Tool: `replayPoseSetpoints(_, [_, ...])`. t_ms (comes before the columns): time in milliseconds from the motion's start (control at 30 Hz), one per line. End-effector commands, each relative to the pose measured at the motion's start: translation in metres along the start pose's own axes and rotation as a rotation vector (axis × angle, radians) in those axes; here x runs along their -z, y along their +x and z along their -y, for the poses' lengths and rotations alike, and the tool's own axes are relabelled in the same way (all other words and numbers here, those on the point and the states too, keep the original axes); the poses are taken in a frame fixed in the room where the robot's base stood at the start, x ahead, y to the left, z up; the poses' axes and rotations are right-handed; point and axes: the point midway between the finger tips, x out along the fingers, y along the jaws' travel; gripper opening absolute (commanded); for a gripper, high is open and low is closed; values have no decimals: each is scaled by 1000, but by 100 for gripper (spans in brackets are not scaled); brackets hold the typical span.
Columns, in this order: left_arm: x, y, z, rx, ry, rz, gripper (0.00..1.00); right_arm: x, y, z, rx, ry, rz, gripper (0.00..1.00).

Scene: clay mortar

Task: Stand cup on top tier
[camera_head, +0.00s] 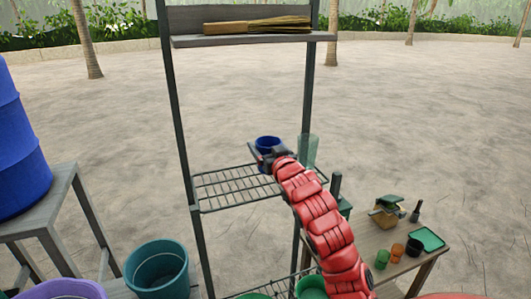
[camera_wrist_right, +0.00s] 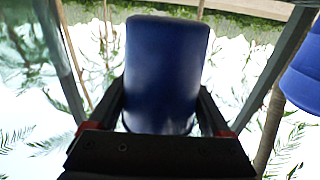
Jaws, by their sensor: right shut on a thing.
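A blue cup (camera_head: 267,143) shows upright at the wire shelf (camera_head: 235,190) of the metal rack, by its back right part. My right gripper (camera_head: 262,157) is shut on the cup. In the right wrist view the cup (camera_wrist_right: 166,75) stands between the two fingers (camera_wrist_right: 162,112), one on each side. The head view does not show clearly whether the cup's base touches the wires, as my gripper and red arm cover it. The rack's upper wooden shelf (camera_head: 190,41) is high above the gripper. My left gripper is not in view.
A straw broom (camera_head: 258,25) lies on the upper shelf. A translucent green vessel (camera_head: 308,150) stands close right of the gripper. Rack posts flank the arm. A small table (camera_head: 372,245) with cups is at right; a blue barrel (camera_head: 20,150) and teal bucket (camera_head: 157,270) are at left.

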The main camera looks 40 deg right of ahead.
Motion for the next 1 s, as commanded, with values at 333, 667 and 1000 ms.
replayPoseSetpoints(333, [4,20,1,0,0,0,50,-36,0,-1,-1,0,4,18])
replayPoseSetpoints(667, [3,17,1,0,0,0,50,-39,0,-1,0,0,1,86])
replayPoseSetpoints(1000, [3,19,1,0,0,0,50,-36,0,-1,-1,0,1,100])
